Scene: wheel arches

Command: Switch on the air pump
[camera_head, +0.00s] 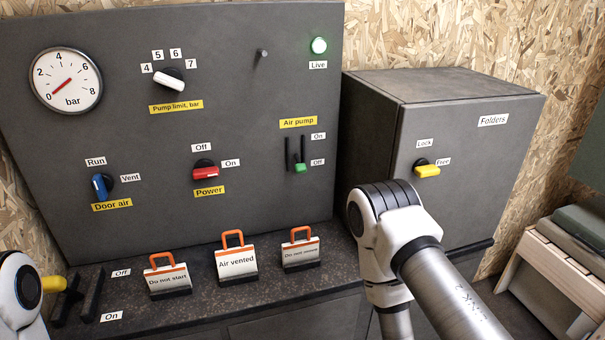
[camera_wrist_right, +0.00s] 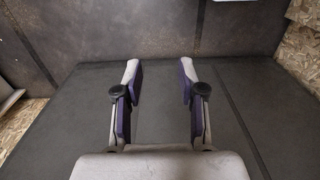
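The air pump switch is a lever with a green handle (camera_head: 300,168) on the grey panel in the head view. It sits at the low end of its upright slots, beside the Off label, below the yellow Air pump label (camera_head: 298,122). My right arm stands in front of the cabinet, right of and below the lever; its gripper does not show in the head view. In the right wrist view my right gripper (camera_wrist_right: 160,76) is open, with nothing between its fingers, facing grey surfaces. Part of my left arm is at the lower left edge; its gripper is not in view.
The red Power knob (camera_head: 206,173) lies level, beside On. Several orange-handled tags, including Air vented (camera_head: 237,262), stand on the ledge. A grey Folders cabinet (camera_head: 470,200) is at right.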

